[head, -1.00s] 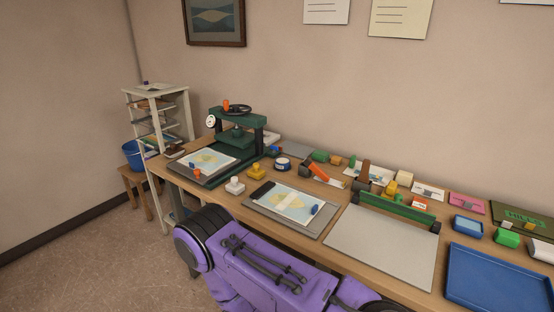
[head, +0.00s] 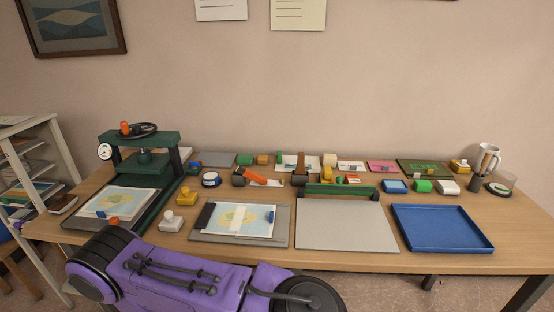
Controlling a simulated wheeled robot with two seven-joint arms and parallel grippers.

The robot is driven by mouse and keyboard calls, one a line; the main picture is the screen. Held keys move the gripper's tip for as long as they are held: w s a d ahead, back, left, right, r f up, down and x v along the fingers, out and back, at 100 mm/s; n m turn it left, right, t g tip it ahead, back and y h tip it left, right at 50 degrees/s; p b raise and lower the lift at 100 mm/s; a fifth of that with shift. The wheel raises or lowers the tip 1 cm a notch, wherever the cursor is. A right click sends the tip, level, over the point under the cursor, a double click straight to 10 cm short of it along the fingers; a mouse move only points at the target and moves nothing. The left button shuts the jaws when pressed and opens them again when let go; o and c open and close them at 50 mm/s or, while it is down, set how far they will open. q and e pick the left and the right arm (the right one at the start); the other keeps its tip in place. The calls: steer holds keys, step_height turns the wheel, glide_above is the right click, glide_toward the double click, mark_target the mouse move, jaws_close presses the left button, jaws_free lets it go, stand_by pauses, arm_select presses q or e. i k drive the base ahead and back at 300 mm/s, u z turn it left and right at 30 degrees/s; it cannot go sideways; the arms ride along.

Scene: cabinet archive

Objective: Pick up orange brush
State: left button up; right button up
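An orange object (head: 256,178) lies on the workbench behind the mat with the map sheet. It looks like a brush or a handled tool, slanting down to the right, with a dark block-like part at its left end and a pale part by its right end. It is too small to make out its bristles. No gripper touches it. Purple arm links of mine cross the bottom of the view in front of the bench. Neither gripper shows in the head view.
A green press (head: 140,150) stands at the bench's left. A map sheet (head: 240,219) lies on a grey mat. A grey board (head: 345,225) with a green bar and an empty blue tray (head: 440,228) are to the right. Small blocks and cards crowd the back edge.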

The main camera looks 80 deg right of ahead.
mark_target(252, 175)
steer(key=z, duration=2.45)
